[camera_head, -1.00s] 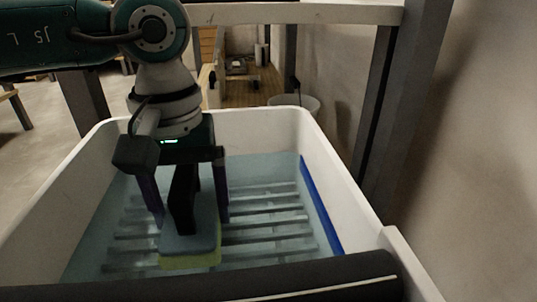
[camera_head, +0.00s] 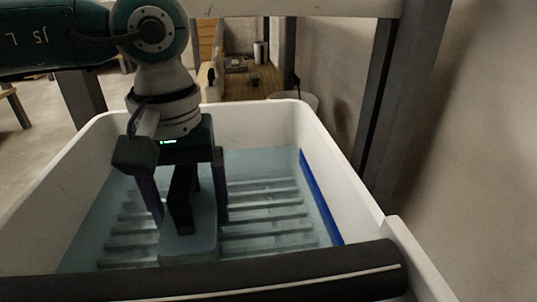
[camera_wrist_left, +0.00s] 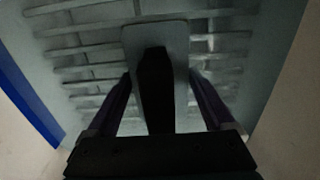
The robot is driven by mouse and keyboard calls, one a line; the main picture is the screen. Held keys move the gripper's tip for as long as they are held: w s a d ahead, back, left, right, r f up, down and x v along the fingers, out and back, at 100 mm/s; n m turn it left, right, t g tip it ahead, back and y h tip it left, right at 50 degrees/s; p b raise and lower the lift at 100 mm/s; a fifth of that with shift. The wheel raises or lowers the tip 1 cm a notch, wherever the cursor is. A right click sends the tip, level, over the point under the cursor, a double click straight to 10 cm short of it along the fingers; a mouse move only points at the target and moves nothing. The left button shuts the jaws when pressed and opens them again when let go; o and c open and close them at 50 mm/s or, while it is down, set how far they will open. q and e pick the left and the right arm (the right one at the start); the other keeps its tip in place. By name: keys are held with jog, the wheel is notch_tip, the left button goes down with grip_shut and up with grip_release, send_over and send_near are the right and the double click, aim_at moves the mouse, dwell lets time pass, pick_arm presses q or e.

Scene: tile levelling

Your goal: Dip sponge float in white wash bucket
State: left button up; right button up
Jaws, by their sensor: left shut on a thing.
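The white wash bucket (camera_head: 345,185) is a rectangular tub of bluish water with pale slats under the surface. My left gripper (camera_head: 181,210) reaches down into it from above and is shut on the dark handle of the sponge float (camera_head: 190,246). The float's blue-grey plate lies flat and looks dulled by the water; its yellow sponge underside hardly shows. In the left wrist view the gripper (camera_wrist_left: 157,85) has a finger on each side of the black handle, with the float's plate (camera_wrist_left: 178,32) beyond it over the slats. My right gripper is not in view.
A dark roller (camera_head: 280,278) with a pale line lies across the near end of the bucket. A blue strip (camera_head: 321,197) runs along the inside right wall. A grey post (camera_head: 385,110) and a plain wall stand at the right. A white pail (camera_head: 305,98) stands behind.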

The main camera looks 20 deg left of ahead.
pick_arm(q)
jog(key=shift+r, duration=0.1)
dwell(0.4)
notch_tip(320, 180, up, 19)
jog(key=p, duration=1.4)
jog(key=shift+r+p, duration=0.2)
jog(key=shift+p, duration=0.2)
